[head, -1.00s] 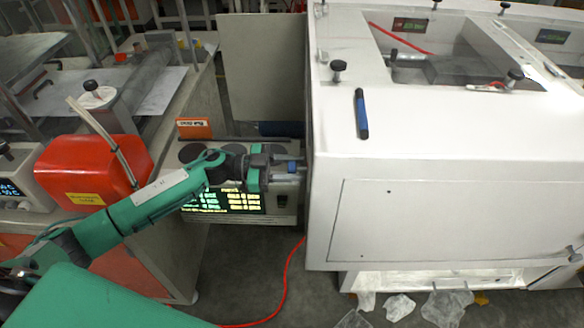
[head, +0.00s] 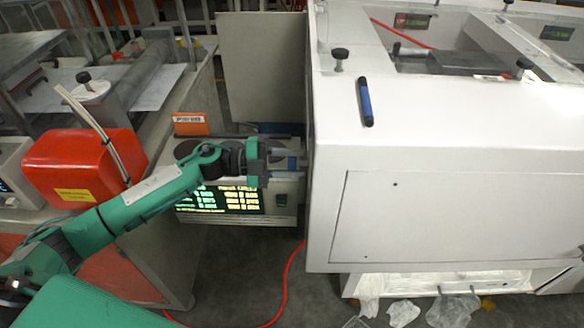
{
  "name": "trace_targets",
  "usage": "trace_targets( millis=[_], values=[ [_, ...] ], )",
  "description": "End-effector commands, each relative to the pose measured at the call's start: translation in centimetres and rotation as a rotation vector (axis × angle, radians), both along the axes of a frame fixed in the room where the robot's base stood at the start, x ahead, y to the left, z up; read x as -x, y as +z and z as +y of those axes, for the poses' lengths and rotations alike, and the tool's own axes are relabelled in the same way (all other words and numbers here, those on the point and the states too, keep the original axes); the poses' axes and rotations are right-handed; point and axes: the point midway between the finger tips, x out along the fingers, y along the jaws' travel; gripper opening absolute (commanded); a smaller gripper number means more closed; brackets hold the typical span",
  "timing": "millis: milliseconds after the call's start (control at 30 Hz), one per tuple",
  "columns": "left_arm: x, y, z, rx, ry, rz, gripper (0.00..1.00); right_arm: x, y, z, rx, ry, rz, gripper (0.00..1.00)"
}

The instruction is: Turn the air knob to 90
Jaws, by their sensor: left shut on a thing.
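My left gripper (head: 288,163) reaches in from the left and points right. Its fingertips are at the left side wall of the white machine (head: 440,140), where they are shut on the air knob. The knob is hidden by the fingers and the machine's edge, so its setting cannot be read. My right gripper is out of view.
A control box with a lit yellow-green display (head: 228,199) sits below my left wrist. A red box (head: 80,168) stands on the bench at left. A blue marker (head: 366,102) lies on the machine's top. A red hose (head: 287,285) runs along the floor.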

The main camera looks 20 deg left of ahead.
Motion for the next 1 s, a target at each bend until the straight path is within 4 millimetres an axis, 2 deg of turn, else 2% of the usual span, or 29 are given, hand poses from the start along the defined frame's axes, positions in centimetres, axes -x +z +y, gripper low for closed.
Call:
trace_targets(
  millis=[33, 200, 567, 700, 1000],
  values=[
    [0.0, -0.4, 0.0, -0.013, 0.000, -0.045, 0.11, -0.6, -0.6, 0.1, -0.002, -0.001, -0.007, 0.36],
    [0.0, -0.5, 0.0, -0.057, -0.001, -0.199, 0.11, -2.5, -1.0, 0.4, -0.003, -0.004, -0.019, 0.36],
    [0.1, -0.5, 0.0, -0.139, -0.002, -0.479, 0.11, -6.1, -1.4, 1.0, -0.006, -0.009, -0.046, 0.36],
    [0.1, -0.5, 0.0, -0.158, -0.002, -0.549, 0.11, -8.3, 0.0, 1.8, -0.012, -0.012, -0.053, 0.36],
    [0.1, -0.3, 0.0, -0.187, -0.002, -0.643, 0.11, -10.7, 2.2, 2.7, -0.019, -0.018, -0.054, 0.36]
  ],
)
